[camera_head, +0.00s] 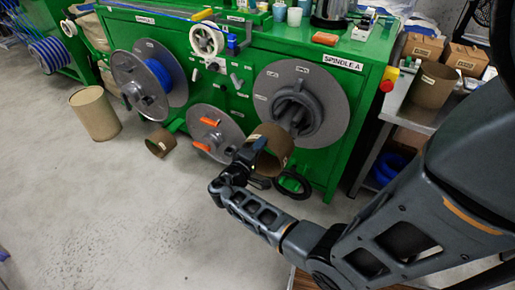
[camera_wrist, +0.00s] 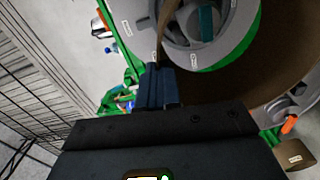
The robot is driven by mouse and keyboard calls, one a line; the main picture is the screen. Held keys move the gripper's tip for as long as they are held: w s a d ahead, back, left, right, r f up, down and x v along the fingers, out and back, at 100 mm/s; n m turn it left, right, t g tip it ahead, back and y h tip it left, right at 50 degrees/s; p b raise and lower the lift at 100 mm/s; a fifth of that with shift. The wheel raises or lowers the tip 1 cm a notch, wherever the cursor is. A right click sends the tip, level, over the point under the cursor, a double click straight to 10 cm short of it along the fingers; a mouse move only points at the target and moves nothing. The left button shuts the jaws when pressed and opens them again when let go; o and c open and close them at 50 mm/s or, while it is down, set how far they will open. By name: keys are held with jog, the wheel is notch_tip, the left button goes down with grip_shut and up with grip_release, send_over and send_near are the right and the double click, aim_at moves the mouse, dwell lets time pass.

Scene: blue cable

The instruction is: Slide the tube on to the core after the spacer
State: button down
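A short brown cardboard tube (camera_head: 277,153) is in front of the large grey flange (camera_head: 335,106) labelled Spindle A. My gripper (camera_head: 250,158) is shut on the left part of its wall. In the wrist view, my gripper (camera_wrist: 160,84) pinches the tube's thin edge, and the brown tube wall (camera_wrist: 275,65) fills the upper right. The dark grey core (camera_head: 292,108) sticks out from the flange, above and to the right of the tube. The tube looks apart from the core, but the exact gap cannot be told. I cannot tell which piece is the spacer.
Another brown tube (camera_head: 431,86) stands on the side table at right. A grey flange with orange handles (camera_head: 207,121) is low on the green machine (camera_head: 250,97). The floor in front is clear.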

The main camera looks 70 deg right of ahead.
jog(key=shift+b+x, duration=3.05)
jog(key=shift+x, duration=4.2)
jog(key=shift+d+b, duration=0.35)
jog(key=shift+d, duration=0.35)
jog(key=shift+b+x, duration=1)
jog(key=shift+x, duration=0.4)
